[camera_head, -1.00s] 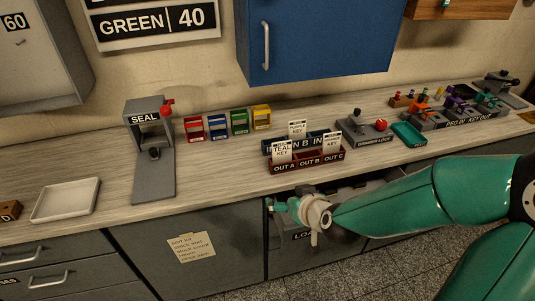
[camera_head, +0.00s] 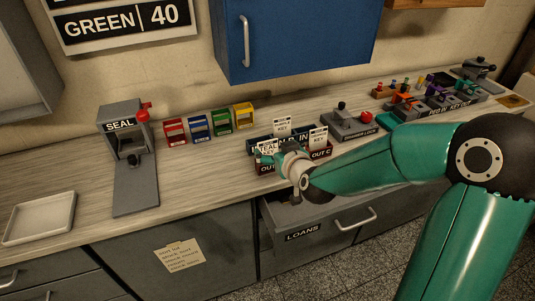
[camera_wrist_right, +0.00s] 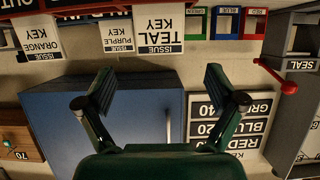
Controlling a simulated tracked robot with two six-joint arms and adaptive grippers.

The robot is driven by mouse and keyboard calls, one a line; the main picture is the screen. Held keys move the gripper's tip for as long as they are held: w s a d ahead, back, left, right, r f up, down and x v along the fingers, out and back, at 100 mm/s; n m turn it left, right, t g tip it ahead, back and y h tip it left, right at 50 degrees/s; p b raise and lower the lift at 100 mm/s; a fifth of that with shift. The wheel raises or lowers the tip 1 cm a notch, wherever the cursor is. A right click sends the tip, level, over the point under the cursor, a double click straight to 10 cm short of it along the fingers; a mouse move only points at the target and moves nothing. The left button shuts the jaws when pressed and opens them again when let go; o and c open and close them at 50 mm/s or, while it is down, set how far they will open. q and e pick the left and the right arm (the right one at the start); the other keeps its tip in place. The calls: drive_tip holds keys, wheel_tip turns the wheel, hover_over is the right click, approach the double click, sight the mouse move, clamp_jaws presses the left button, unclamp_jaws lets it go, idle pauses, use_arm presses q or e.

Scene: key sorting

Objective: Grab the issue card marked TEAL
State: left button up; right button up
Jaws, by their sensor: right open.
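The white TEAL KEY issue card (camera_head: 265,147) stands in the dark red OUT rack (camera_head: 322,153) on the counter, partly hidden by my right gripper (camera_head: 268,158). In the right wrist view, which is upside down, the TEAL card (camera_wrist_right: 156,27) is upright and unobstructed at top centre. There my right gripper (camera_wrist_right: 159,80) has its two fingers spread wide, with nothing between them and the card apart from them. The ORANGE card (camera_wrist_right: 38,36) and the PURPLE card (camera_wrist_right: 117,37) stand to its left in that view. My left gripper is not in view.
The blue IN rack (camera_head: 260,139) stands behind the OUT rack. Coloured boxes (camera_head: 222,124) and the SEAL press (camera_head: 137,165) are to the left. The LOANS drawer (camera_head: 345,218) stands pulled out below. The blue cabinet (camera_head: 300,35) hangs above.

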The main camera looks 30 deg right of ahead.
sight(268, 142)
drive_tip(key=shift+p+x, duration=0.55)
drive_tip(key=shift+x, duration=2.8)
drive_tip(key=shift+r, duration=0.15)
drive_tip(key=c, duration=1.1)
drive_tip(key=shift+r, duration=0.1)
